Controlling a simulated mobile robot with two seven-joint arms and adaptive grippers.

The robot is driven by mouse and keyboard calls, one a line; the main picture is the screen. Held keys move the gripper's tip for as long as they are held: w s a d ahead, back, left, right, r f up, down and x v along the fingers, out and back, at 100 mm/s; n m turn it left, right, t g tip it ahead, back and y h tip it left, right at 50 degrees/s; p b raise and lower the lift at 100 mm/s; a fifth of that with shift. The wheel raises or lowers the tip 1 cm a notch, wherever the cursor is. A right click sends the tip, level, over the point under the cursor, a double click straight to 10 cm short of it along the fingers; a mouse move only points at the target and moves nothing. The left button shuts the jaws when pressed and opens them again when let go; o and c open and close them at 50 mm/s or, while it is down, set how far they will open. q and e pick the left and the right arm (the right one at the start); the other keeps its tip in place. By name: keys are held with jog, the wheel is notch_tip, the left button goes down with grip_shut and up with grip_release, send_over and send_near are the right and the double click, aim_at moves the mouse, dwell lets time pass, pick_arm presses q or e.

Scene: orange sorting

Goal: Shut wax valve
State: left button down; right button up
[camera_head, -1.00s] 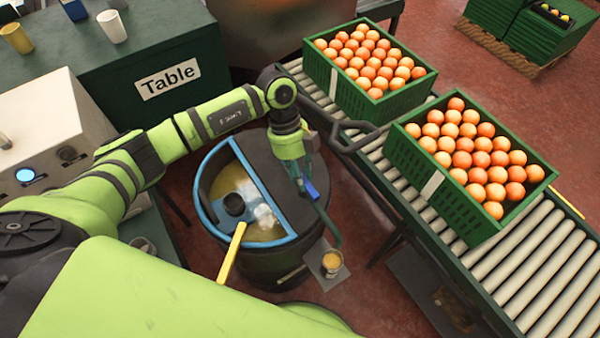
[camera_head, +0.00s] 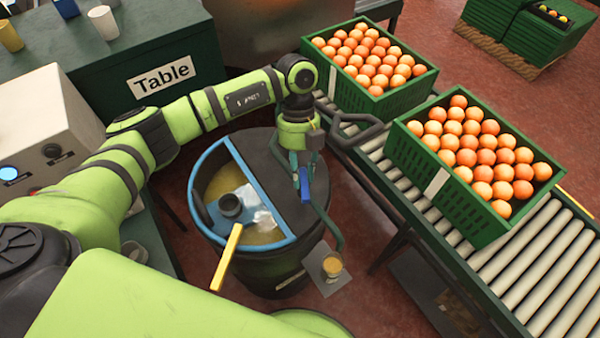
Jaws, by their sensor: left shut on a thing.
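The wax vat (camera_head: 262,262) is a dark round drum with a blue-rimmed opening on its left half and pale yellow wax inside. The wax valve's small blue handle (camera_head: 306,188) shows at the right side of the vat, above a green outlet pipe (camera_head: 334,228) that bends down. My left gripper (camera_head: 302,172) comes down from above and is shut on the blue handle. Its fingertips partly hide the handle and the valve body. My right gripper is not in view.
A roller conveyor (camera_head: 540,262) with two green crates (camera_head: 455,205) of oranges runs along the right. A yellow-handled ladle (camera_head: 228,255) sticks out of the vat. A dark green table (camera_head: 200,70) and a white machine (camera_head: 45,115) stand left.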

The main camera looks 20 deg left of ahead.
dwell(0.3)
pick_arm(q)
jog(key=c, duration=1)
grip_release()
